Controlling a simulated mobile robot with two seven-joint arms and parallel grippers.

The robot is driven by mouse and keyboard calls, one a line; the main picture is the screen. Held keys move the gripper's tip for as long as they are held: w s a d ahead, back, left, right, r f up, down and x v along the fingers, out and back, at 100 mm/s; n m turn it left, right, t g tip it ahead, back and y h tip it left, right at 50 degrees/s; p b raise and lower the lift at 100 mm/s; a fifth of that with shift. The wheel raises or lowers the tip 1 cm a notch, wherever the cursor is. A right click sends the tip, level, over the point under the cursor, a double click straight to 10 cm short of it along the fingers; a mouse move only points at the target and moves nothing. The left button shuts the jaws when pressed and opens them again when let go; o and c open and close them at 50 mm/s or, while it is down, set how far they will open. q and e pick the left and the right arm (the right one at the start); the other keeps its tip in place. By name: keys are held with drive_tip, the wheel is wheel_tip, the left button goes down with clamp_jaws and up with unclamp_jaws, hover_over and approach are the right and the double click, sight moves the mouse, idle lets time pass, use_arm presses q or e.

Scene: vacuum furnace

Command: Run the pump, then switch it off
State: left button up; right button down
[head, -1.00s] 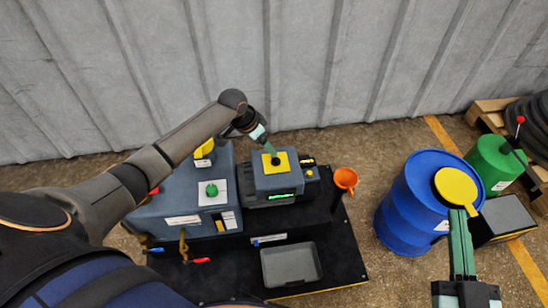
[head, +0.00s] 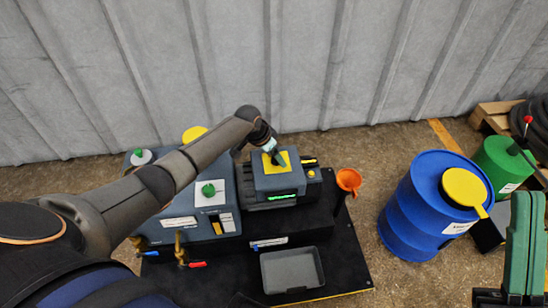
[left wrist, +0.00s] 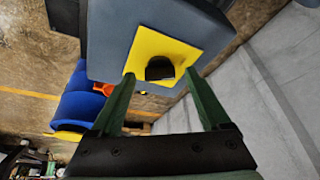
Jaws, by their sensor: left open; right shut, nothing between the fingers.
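The grey-blue pump unit (head: 278,183) stands on the black base, with a green-lit display (head: 282,197) on its front. A yellow plate (head: 292,155) on its top carries a black knob (left wrist: 160,68). My left gripper (head: 278,160) is over this plate. In the left wrist view my left gripper (left wrist: 160,77) is open, one finger on each side of the knob; I cannot tell whether they touch it. In the head view the fingers mostly hide the knob. My right gripper (head: 525,198) is shut and empty at the lower right, away from the pump.
A larger grey-blue unit with a green knob (head: 209,189) stands left of the pump. A grey tray (head: 292,270) lies in front. An orange funnel (head: 348,180) stands right of the pump. A blue drum (head: 425,215) and green drum (head: 500,160) stand farther right.

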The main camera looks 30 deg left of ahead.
use_arm(q)
clamp_jaws()
idle(0.8)
